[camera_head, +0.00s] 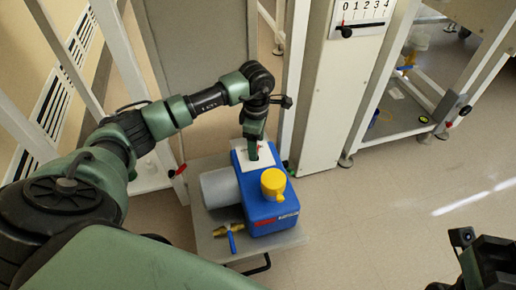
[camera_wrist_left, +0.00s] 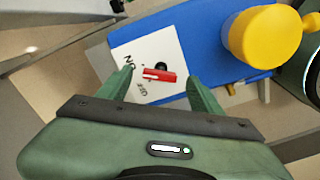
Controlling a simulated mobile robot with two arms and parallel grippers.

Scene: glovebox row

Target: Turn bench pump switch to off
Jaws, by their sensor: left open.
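The bench pump (camera_head: 265,205) is a blue box with a yellow cap and a grey motor cylinder. Its white switch plate (camera_wrist_left: 125,50) carries ON and OFF lettering. The switch (camera_wrist_left: 160,74) is a small red lever with a black part beside it; it lies with its left end toward the lettering, and I cannot tell which label it marks. My left gripper (camera_wrist_left: 160,76) is open, its green fingers on either side of the red lever; contact is unclear. In the head view the left gripper (camera_head: 253,156) points down at the plate. My right gripper (camera_head: 485,262) shows partly at the lower right.
The pump stands on a grey platform (camera_head: 285,240) with a brass valve with a blue handle (camera_head: 231,238) at the front. A white panel with a 0-to-4 scale (camera_head: 365,12) stands behind. White frame posts flank the platform. Floor at right is clear.

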